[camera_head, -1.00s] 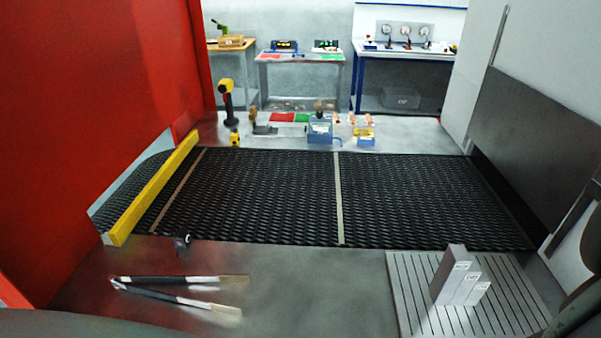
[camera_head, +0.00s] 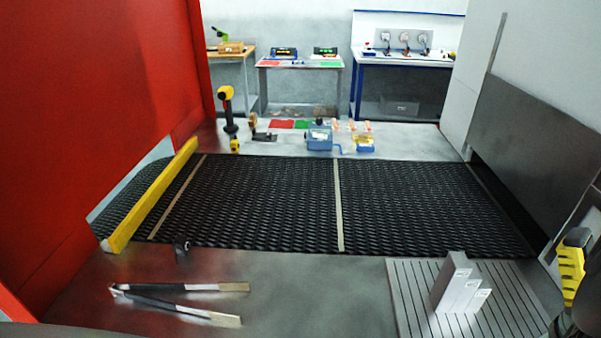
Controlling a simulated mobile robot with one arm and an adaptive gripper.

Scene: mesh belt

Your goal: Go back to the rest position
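At the right edge of the head view, a yellow notched piece (camera_head: 570,272) shows beside dark rounded parts that seem to be mine. I cannot make out two fingertips there, so whether my gripper is open, shut or holding something is not clear. The black mesh belt (camera_head: 255,200) runs across the middle, with pale strips across it and a yellow bar (camera_head: 150,198) at its left end. No part of my arm shows over the belt.
Long dark-handled tongs (camera_head: 180,301) lie at front left. Grey blocks (camera_head: 455,283) stand on a slotted plate (camera_head: 408,290) at front right. A yellow-and-black tool (camera_head: 226,108), a blue box (camera_head: 319,138) and small items stand behind the belt. Red panel (camera_head: 100,110) at left.

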